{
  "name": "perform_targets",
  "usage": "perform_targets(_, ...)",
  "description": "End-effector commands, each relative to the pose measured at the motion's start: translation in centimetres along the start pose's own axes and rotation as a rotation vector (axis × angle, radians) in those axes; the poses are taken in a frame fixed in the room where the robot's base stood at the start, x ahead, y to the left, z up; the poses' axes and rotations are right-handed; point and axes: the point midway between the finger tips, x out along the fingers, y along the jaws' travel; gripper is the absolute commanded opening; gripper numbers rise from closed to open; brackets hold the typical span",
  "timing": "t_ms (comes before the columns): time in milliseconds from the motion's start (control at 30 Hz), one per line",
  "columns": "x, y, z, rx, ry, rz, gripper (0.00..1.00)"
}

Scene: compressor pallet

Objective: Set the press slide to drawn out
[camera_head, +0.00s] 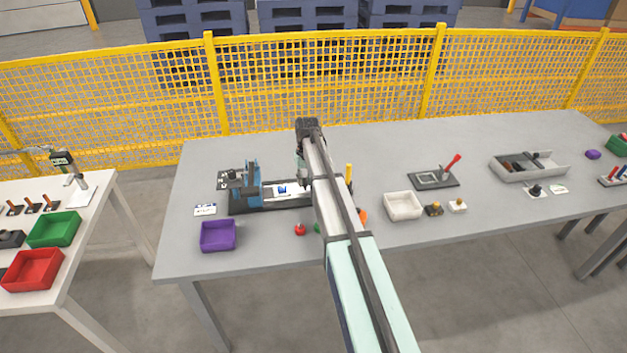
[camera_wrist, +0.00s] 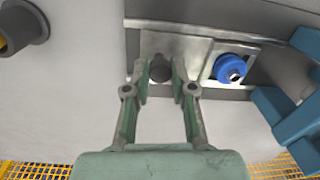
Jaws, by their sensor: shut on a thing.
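The blue press (camera_head: 252,184) stands on a dark base at the left of the grey table; part of it shows at the right of the wrist view (camera_wrist: 297,110). Its slide, a pale metal plate (camera_wrist: 185,46), lies on the dark rail beside the press and carries a round blue part (camera_wrist: 231,68). The blue part also shows in the head view (camera_head: 283,189), outside the press frame. My gripper (camera_wrist: 160,76) is shut on the dark round slide knob (camera_wrist: 160,66) at the plate's end. My arm hides the rail's right part in the head view.
A yellow upright piece (camera_head: 349,172) stands right of my arm. A white tray (camera_head: 402,206) and a red lever (camera_head: 452,162) are further right. A yellow fence (camera_head: 320,85) runs behind.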

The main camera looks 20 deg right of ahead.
Motion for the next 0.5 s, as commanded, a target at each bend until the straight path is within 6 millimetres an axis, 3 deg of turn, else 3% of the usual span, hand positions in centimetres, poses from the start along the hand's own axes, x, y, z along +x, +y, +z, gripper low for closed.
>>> perform_targets(233, 0.01, 0.62, 0.09, 0.003, -0.001, 0.011, 0.00)
perform_targets(267, 0.01, 0.63, 0.09, 0.003, -0.001, 0.012, 0.35)
perform_targets(300, 0.01, 0.64, 0.10, 0.003, -0.001, 0.012, 0.49)
perform_targets(500, 0.01, 0.49, 0.07, 0.002, -0.001, 0.009, 0.49)
